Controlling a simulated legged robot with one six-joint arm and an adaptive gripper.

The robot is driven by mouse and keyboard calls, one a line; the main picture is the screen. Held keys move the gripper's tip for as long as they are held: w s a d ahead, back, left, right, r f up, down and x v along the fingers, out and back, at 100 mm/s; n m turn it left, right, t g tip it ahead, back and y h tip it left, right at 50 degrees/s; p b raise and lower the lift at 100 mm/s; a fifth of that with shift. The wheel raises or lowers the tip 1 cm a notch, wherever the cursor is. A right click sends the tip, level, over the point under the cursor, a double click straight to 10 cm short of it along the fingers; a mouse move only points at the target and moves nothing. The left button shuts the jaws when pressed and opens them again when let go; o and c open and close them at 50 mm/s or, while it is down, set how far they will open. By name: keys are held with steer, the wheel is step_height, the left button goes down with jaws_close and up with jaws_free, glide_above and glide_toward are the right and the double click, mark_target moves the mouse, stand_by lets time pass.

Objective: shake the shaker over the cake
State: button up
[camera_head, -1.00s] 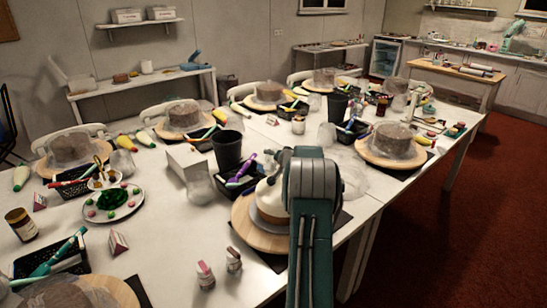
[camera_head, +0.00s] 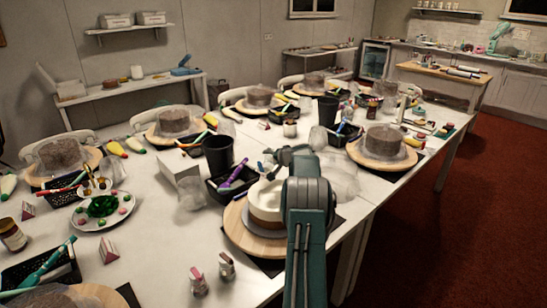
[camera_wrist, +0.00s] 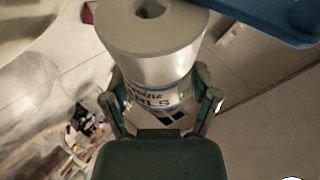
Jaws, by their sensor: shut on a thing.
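The cake (camera_head: 264,210), pale on top with a brown band low on its side, stands on a round wooden turntable (camera_head: 240,234) in the head view. My arm covers its right part. My gripper (camera_head: 277,160) is beyond my forearm in the head view, near the cake's far side; its exact height over the cake cannot be told. In the wrist view my gripper (camera_wrist: 162,104) is shut on the shaker (camera_wrist: 155,45), a pale grey cylinder with a partly readable label and a dark opening in its end. The fingers press on its two sides. No falling sprinkles are visible.
A black basket with purple tools (camera_head: 222,192) and a dark cup (camera_head: 217,155) stand left of the cake. Two small jars (camera_head: 227,266) stand at the front. Crumpled clear wrap (camera_head: 340,177) lies to the right. In the wrist view, a blue object (camera_wrist: 262,14) is near the shaker.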

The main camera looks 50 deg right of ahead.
steer(key=shift+w+a+f+m+g+y, duration=0.3)
steer(key=shift+a+f, duration=0.05)
steer(key=shift+s+d+r, duration=0.2)
steer(key=shift+s+d, duration=0.75)
steer(key=shift+d, duration=0.1)
steer(key=shift+s+d+r, duration=0.15)
steer(key=shift+s+d, duration=0.75)
steer(key=shift+d, duration=0.15)
steer(key=shift+a+r+n+t+h, duration=0.1)
steer(key=shift+r+n+t+h, duration=0.15)
steer(key=shift+n+t+h, duration=0.3)
